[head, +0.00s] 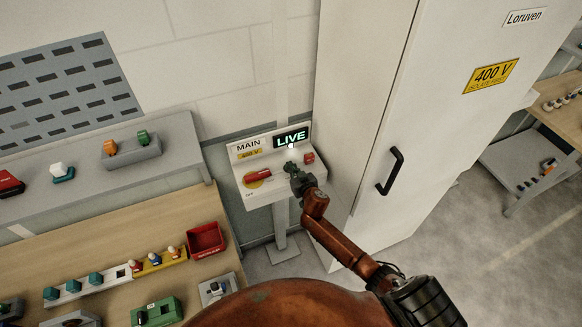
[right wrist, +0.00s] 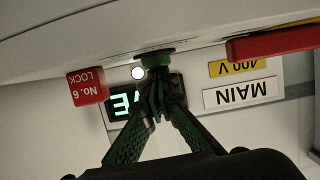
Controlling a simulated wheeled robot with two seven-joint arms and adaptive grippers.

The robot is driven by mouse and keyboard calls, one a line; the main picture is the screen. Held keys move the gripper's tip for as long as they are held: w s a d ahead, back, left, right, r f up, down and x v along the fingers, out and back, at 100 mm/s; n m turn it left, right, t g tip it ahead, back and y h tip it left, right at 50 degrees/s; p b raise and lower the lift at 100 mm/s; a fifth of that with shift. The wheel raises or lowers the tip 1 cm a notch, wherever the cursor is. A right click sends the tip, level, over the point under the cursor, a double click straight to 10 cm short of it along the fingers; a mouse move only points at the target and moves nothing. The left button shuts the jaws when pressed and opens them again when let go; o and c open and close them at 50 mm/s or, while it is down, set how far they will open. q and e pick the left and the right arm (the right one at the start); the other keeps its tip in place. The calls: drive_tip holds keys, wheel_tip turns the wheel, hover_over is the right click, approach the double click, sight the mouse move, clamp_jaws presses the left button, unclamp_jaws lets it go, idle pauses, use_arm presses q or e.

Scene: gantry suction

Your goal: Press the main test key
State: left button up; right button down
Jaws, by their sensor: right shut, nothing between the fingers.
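The main test panel (head: 258,190) is a white sloped console on a post, with a MAIN label (head: 248,146) and a lit green LIVE display (head: 291,138). A round green key (right wrist: 156,57) shows on the console face in the right wrist view; in the head view my gripper hides it. My right gripper (head: 292,168) is over the console. Its green fingers are shut with nothing between them, and in the right wrist view the fingertips (right wrist: 164,85) are at the key, touching or very close; I cannot tell which. My left gripper is not in view.
A red handle (head: 258,176) lies left of the gripper and a red No. 6 lock (right wrist: 87,86) on its other side. A small white lamp (right wrist: 138,73) glows by the key. A tall white cabinet (head: 362,100) stands close right; a workbench (head: 90,225) is left.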

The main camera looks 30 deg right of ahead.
wheel_tip(320, 180, down, 2)
drive_tip(key=shift+s+b, duration=0.1)
drive_tip(key=shift+b, duration=0.5)
drive_tip(key=shift+s, duration=0.1)
drive_tip(key=shift+f, duration=0.2)
drive_tip(key=shift+s, duration=0.1)
drive_tip(key=r+p, duration=0.4)
drive_tip(key=r, duration=0.1)
drive_tip(key=shift+w+a, duration=0.1)
drive_tip(key=shift+w, duration=0.25)
drive_tip(key=b+v, duration=0.1)
drive_tip(key=v, duration=0.9)
drive_tip(key=shift+w+r, duration=0.1)
drive_tip(key=shift+r, duration=0.05)
